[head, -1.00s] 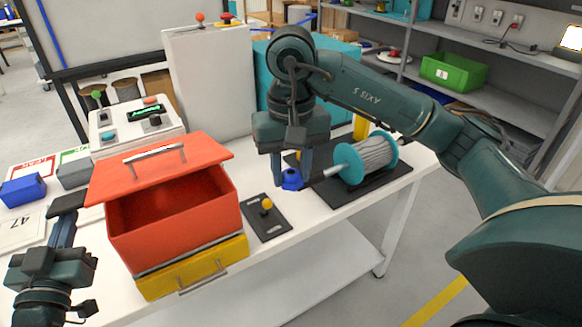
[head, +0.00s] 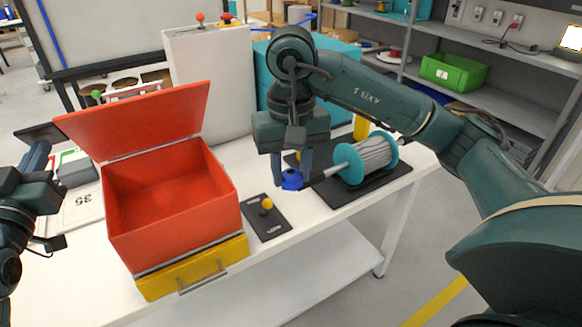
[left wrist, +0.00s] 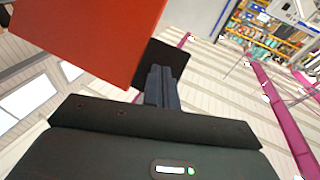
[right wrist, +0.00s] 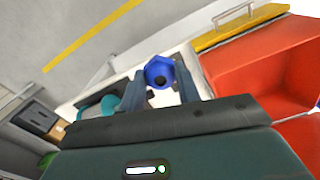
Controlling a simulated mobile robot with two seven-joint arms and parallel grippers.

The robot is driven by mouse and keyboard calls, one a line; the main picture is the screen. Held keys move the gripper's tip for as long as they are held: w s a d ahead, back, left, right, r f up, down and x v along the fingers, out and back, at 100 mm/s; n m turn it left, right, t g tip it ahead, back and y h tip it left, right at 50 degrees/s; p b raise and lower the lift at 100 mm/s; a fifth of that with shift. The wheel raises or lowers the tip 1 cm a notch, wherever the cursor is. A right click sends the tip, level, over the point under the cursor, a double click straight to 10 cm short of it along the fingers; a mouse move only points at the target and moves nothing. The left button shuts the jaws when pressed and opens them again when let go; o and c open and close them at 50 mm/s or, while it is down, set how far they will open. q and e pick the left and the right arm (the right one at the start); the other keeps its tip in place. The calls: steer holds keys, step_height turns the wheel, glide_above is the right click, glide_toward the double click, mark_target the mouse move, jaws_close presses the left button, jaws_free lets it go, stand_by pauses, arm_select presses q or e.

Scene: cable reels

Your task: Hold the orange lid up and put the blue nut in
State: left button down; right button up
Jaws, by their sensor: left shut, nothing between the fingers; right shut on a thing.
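The orange lid (head: 140,122) is raised and leans back at the rear of the orange box (head: 172,234), whose open inside looks empty. My left gripper (head: 38,152) is shut and empty, left of the lid, with a flat dark plate at its fingertips. In the left wrist view the lid (left wrist: 95,35) is close to the shut fingers (left wrist: 160,75); whether they touch is unclear. My right gripper (head: 292,170) is shut on the blue nut (head: 291,181), held right of the box, near the reel's rod end. The nut (right wrist: 160,72) also shows between the fingers in the right wrist view.
A yellow drawer (head: 192,270) with a handle is under the box. A dark plate with a yellow knob (head: 266,204) lies between box and reel. A teal-ended cable reel (head: 370,160) stands on a black mat (head: 350,194). A tall grey panel (head: 212,85) stands behind.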

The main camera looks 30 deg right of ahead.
mark_target(28, 138)
arm_select(q)
steer(key=w+r, duration=0.2)
steer(key=w, duration=0.1)
steer(key=shift+w+r, duration=0.15)
steer(key=shift+r, duration=0.25)
steer(key=shift+w+r, duration=0.3)
steer(key=shift+w, duration=0.25)
steer(key=shift+w+r, duration=0.3)
steer(key=shift+w, duration=0.25)
steer(key=shift+f, duration=0.1)
arm_select(e)
steer(key=w+a+f, duration=0.2)
steer(key=w+a, duration=1.5)
steer(key=shift+w+f, duration=0.2)
steer(key=shift+f, duration=6.7)
